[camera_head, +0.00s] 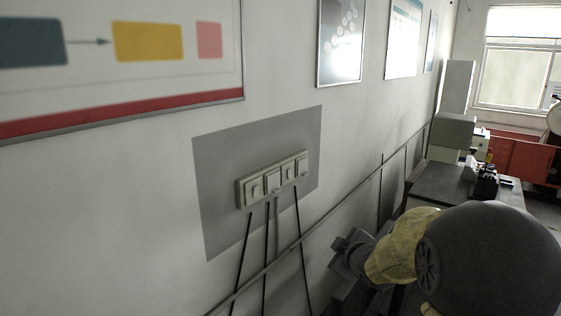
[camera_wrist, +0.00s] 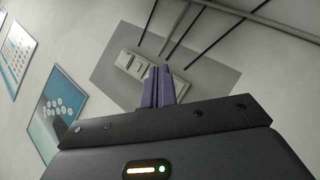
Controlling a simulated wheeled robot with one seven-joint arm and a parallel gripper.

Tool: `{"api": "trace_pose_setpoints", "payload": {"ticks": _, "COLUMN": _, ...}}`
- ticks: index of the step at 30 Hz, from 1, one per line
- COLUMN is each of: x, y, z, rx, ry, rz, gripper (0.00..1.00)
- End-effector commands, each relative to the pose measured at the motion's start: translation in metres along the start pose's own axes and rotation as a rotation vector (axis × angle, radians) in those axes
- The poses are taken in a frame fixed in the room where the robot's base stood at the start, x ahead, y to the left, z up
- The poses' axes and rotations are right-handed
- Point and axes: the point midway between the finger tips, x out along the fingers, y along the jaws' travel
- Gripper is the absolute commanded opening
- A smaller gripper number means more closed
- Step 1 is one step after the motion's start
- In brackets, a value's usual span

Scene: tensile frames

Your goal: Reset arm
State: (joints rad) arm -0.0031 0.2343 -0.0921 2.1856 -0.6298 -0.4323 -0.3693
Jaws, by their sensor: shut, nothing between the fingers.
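My gripper (camera_wrist: 162,86) shows in the wrist view with its two purple fingers together and nothing between them. It points toward a pale switch panel (camera_wrist: 134,66) on the wall, and the fingers overlap part of that panel in the picture. I cannot tell how far the fingertips are from the panel. In the head view the switch panel (camera_head: 272,180) carries several switches in a row on a grey wall patch (camera_head: 217,172). My arm fills the lower right there, and the fingertips cannot be made out.
Cables and a sloping pipe (camera_head: 357,192) run along the wall below the panel. Framed posters (camera_head: 341,40) hang above. A dark workbench (camera_head: 447,186) with equipment stands along the wall behind my arm. A window (camera_head: 515,60) and red cabinets (camera_head: 519,160) are at the far end.

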Motion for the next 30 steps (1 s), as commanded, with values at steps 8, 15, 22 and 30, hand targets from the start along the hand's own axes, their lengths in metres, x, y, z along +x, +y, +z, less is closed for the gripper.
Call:
{"api": "trace_pose_setpoints", "payload": {"ticks": 8, "x": -0.074, "y": -0.09, "z": 0.079, "rx": 0.522, "ry": -0.454, "rz": -0.127, "gripper": 0.0}}
{"api": "trace_pose_setpoints", "payload": {"ticks": 15, "x": -0.135, "y": -0.158, "z": 0.107, "rx": 0.815, "ry": -0.732, "rz": -0.213, "gripper": 0.0}}
{"api": "trace_pose_setpoints", "payload": {"ticks": 22, "x": -0.159, "y": -0.204, "z": 0.125, "rx": 0.947, "ry": -0.868, "rz": -0.257, "gripper": 0.0}}
{"api": "trace_pose_setpoints", "payload": {"ticks": 30, "x": -0.138, "y": -0.231, "z": 0.15, "rx": 0.942, "ry": -0.864, "rz": -0.256, "gripper": 0.0}}
